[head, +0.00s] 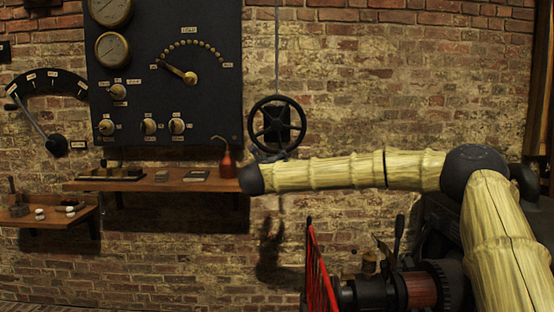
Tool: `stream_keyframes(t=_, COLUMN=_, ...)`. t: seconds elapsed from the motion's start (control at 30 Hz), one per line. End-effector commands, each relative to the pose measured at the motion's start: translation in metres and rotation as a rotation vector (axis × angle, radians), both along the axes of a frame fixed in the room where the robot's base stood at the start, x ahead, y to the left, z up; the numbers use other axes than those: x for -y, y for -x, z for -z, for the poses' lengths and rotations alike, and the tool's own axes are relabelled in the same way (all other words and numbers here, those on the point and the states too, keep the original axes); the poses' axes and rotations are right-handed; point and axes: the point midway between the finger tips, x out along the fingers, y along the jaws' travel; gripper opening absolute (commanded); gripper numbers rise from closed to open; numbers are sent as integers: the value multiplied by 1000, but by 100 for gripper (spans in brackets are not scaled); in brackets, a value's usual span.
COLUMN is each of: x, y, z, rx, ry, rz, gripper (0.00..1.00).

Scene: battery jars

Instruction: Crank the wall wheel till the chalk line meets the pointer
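The wall wheel (254,126) is a dark spoked handwheel on the brick wall, right of the black panel, with a thin rod or cable running up above it. A dark box-like mount shows behind its spokes. My arm reaches in from the right, and its dark wrist joint is just below and left of the wheel. My gripper (269,156) shows only as a small dark shape at the wheel's lower rim. I cannot tell whether it touches the rim or how its fingers stand. I cannot make out a chalk line or a pointer at the wheel.
A black panel (215,110) holds gauges, knobs and a brass-handled dial (190,78). A wooden shelf (215,186) below carries a red oil can (227,165) and small items. A lower shelf (50,219) is at left. Machinery with a red guard (318,270) stands below my arm.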

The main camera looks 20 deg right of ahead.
Motion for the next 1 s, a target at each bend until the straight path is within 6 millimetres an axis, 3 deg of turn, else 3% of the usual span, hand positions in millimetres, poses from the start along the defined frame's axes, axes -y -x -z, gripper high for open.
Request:
stream_keyframes(t=0.23, x=-16, y=23, z=1, rx=0, ry=-1, rz=0, gripper=51)
stream_keyframes(t=0.63, x=-20, y=28, z=1, rx=1, ry=-1, rz=0, gripper=51)
stream_keyframes(t=0.9, x=-16, y=26, z=-10, rx=-34, ry=71, rz=-6, gripper=2)
stream_keyframes(t=1.0, x=-11, y=24, z=-16, rx=-72, ry=148, rz=-13, gripper=0)
